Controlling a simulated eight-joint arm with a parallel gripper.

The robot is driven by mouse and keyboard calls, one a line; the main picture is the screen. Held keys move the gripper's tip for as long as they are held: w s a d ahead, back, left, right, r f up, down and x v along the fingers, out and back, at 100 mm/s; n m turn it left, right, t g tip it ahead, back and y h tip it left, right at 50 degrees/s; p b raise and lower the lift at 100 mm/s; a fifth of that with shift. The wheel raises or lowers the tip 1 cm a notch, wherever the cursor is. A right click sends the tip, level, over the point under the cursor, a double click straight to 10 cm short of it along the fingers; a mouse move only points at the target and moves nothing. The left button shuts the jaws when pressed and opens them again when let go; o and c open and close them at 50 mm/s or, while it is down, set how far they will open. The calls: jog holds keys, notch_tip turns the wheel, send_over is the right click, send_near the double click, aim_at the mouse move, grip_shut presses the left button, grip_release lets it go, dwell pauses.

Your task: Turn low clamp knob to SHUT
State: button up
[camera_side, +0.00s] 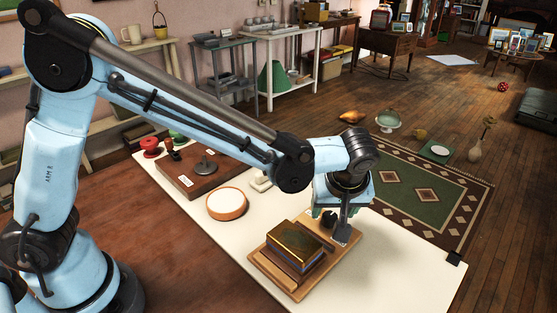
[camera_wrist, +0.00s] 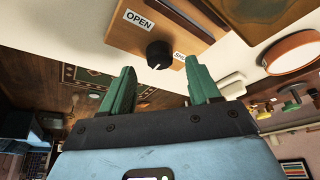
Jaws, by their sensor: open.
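The clamp knob (camera_wrist: 159,54) is round and black with a white pointer line, on the wooden base (camera_wrist: 125,36). In the wrist view an OPEN label (camera_wrist: 139,19) is at its upper left. A second label (camera_wrist: 180,56), partly hidden by a finger, is at its right. The pointer line is on the knob's lower side in that view. My gripper (camera_wrist: 160,68) is open, its two green fingers apart on either side of the knob in the picture; I cannot tell whether they touch it. In the side view my gripper is over the base's far right end.
A brass-topped box (camera_side: 298,243) sits on the base beside the knob. A round terracotta-rimmed dish (camera_side: 227,203) and a brown board (camera_side: 190,183) with a handled piece stand farther left on the white tabletop (camera_side: 400,275).

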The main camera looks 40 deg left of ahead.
aim_at(329, 220)
jog(key=shift+x, duration=1.4)
jog(key=c, duration=1)
